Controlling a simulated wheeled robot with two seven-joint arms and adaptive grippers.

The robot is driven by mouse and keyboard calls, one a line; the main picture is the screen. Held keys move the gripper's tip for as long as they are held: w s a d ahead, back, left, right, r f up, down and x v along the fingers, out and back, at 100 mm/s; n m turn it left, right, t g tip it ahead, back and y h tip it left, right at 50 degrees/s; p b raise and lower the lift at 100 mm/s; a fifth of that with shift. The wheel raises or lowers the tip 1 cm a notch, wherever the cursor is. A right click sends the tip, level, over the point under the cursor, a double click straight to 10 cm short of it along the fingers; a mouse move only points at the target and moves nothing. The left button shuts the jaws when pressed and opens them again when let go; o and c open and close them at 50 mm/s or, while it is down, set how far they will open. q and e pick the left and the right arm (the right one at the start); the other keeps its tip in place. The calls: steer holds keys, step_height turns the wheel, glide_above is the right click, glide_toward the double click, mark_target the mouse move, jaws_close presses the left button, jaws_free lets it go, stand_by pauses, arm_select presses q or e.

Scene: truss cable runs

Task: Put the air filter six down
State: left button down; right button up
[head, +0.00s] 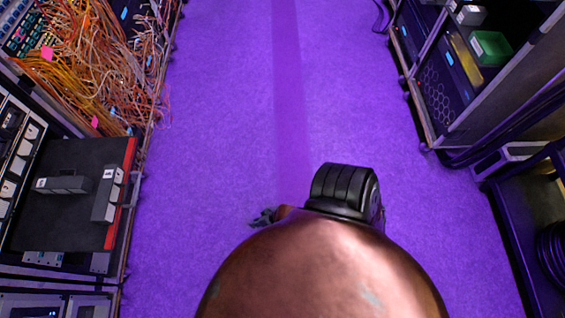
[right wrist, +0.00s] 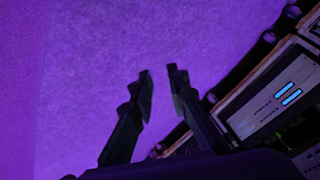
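Two grey blocks with small white labels, one lying crosswise (head: 64,184) and one lengthwise (head: 107,195), rest on a black panel with a red edge (head: 122,195) at the left. The labels are too small to read, so I cannot tell whether either is air filter six. My right gripper (head: 262,217) shows only as a dark tip beside my copper-coloured arm, over the purple floor. In the right wrist view its two dark fingers (right wrist: 158,77) stand apart with nothing between them. My left gripper is not in view.
Racks line both sides of a clear purple aisle (head: 215,110). The left rack holds a dense tangle of orange cables (head: 95,55). The right rack has a green tray (head: 490,47) on its upper part. In the right wrist view, a rack unit with blue lights (right wrist: 285,92) is close at right.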

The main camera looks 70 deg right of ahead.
steer(key=s+f+n+g, duration=0.2)
steer(key=s+f, duration=0.2)
steer(key=s, duration=0.6)
steer(key=s+d+f+n+g, duration=0.1)
steer(key=s+f, duration=0.3)
steer(key=s, duration=0.6)
steer(key=s+d+f+n+g+h, duration=0.1)
steer(key=s+f+n+g, duration=0.2)
steer(key=s, duration=0.8)
steer(key=shift+f+g, duration=0.6)
steer(key=shift+f, duration=0.2)
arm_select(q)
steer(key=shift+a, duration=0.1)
